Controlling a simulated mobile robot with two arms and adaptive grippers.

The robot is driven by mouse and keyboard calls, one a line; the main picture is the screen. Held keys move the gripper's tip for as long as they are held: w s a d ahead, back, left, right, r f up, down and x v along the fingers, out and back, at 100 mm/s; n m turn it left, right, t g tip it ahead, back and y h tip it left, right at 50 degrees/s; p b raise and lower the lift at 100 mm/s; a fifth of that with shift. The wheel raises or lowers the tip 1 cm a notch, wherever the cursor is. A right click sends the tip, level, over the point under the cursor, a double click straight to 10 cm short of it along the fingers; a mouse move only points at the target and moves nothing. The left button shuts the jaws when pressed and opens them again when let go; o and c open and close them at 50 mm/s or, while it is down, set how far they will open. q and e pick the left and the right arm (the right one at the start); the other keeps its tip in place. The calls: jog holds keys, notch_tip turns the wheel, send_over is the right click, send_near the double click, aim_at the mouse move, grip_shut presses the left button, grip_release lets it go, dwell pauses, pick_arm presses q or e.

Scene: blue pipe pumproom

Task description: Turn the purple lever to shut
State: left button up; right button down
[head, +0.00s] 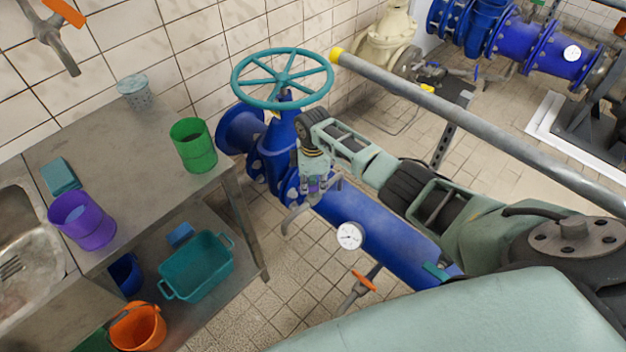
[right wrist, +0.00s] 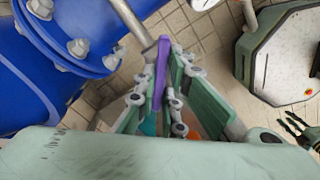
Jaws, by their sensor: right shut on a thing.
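The purple lever (right wrist: 161,68) stands between the fingers of my right gripper (right wrist: 158,88) in the right wrist view, at the end of a grey metal stem. The fingers are closed on it from both sides. In the head view the right gripper (head: 318,188) points down beside the blue pipe, near its flange. Only small bits of the purple lever (head: 311,184) show there between the fingers. The grey tap body (head: 292,218) shows below them. My left gripper is not in view.
A teal handwheel (head: 283,78) stands just behind the gripper. The blue pipe (head: 385,228) carries a gauge (head: 349,235) and an orange-handled tap (head: 364,281). A metal table (head: 135,205) with cups is at left. A grey rail (head: 480,140) crosses the right side.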

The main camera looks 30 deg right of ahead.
aim_at(313, 186)
jog(key=m+p, duration=0.2)
jog(key=m, duration=0.3)
jog(key=shift+r+m, duration=0.15)
jog(key=shift+m, duration=0.15)
jog(key=shift+m+p, duration=0.7)
jog(key=shift+m, duration=1.5)
jog(key=c, duration=1.8)
grip_release()
jog(key=shift+c, duration=0.2)
notch_tip(313, 186, up, 12)
